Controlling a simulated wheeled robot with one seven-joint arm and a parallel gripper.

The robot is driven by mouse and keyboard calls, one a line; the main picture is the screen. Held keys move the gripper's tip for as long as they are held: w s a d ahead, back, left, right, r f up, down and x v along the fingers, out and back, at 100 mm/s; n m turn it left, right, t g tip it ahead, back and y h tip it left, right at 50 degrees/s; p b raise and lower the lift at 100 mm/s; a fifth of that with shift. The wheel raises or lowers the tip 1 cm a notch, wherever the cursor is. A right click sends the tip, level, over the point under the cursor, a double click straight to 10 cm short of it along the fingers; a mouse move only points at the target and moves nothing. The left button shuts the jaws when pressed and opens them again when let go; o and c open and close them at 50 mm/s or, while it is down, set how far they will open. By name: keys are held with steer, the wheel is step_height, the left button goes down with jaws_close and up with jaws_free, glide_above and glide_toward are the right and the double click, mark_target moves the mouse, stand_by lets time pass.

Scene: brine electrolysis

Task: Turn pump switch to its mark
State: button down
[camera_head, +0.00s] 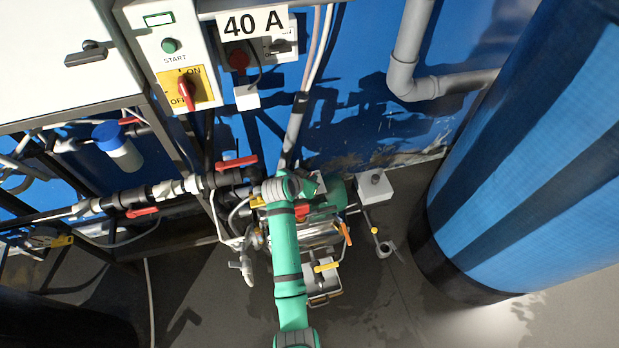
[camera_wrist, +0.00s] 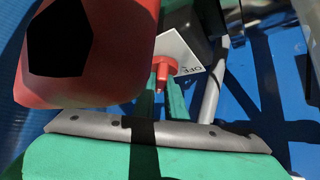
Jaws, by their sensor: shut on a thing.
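The pump switch shows in the wrist view as a red knob (camera_wrist: 163,67) on a white plate (camera_wrist: 190,50). The plate bears the word OFF, upside down in this view. My gripper (camera_wrist: 161,88) has its two green fingers at the knob, one on each side, and is shut on it. The switch's mark and the knob's exact angle cannot be made out.
A control panel with a red rotary switch (camera_head: 185,90) on a yellow ON/OFF plate is at the upper left. Pipes with red-handled valves (camera_head: 237,162) run beside my arm. A large blue tank (camera_head: 530,150) stands at the right.

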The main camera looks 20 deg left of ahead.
steer(key=n+y, duration=0.2)
steer(key=n, duration=0.1)
steer(key=shift+w+d+r+n+y, duration=0.1)
steer(key=shift+n+y, duration=0.2)
steer(key=shift+y, duration=0.1)
steer(key=n+y, duration=0.2)
steer(key=n+g+y, duration=0.1)
steer(key=n, duration=0.2)
steer(key=shift+w+r+g+y, duration=0.1)
steer(key=shift+g+y, duration=0.2)
steer(key=shift+y, duration=0.1)
steer(key=n+g+y, duration=0.1)
steer(key=n, duration=0.1)
steer(key=n+g+y, duration=0.1)
steer(key=n, duration=0.2)
steer(key=shift+g+y, duration=0.3)
steer(key=shift+n+g+y, duration=0.5)
steer(key=shift+n+g, duration=0.8)
steer(key=shift+n, duration=0.6)
steer(key=c, duration=1.8)
jaws_free()
